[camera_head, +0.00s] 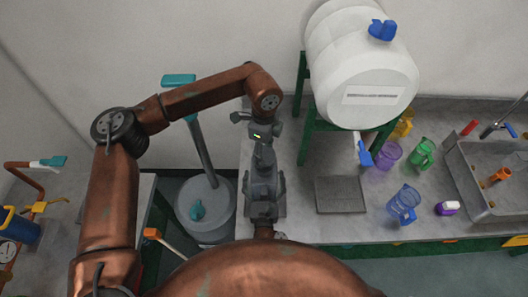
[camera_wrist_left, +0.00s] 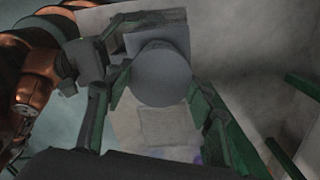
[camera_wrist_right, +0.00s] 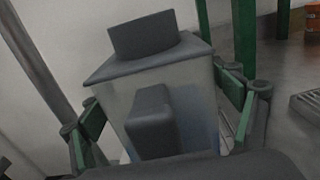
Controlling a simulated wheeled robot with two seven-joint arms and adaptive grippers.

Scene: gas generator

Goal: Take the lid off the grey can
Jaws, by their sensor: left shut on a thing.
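The grey can (camera_wrist_right: 195,105) is a box-like can with a dark side handle, upright in the right wrist view. Its dark round lid (camera_wrist_right: 145,35) shows at its top; in the left wrist view the lid (camera_wrist_left: 162,75) is a grey disc over the can's square top (camera_wrist_left: 148,40). My left gripper (camera_wrist_left: 158,90) comes from above, its green-padded fingers shut on the lid's sides. In the head view my left gripper (camera_head: 262,150) hides much of the can. My right gripper (camera_wrist_right: 165,112) has a finger on either side of the can; whether both touch it is unclear.
A white barrel (camera_head: 362,80) on a green stand is close right of my left wrist. A grey mat (camera_head: 341,194), coloured cups (camera_head: 403,202) and a sink (camera_head: 478,195) lie further right. A grey cylinder (camera_head: 208,222) with teal handles stands left of the bench.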

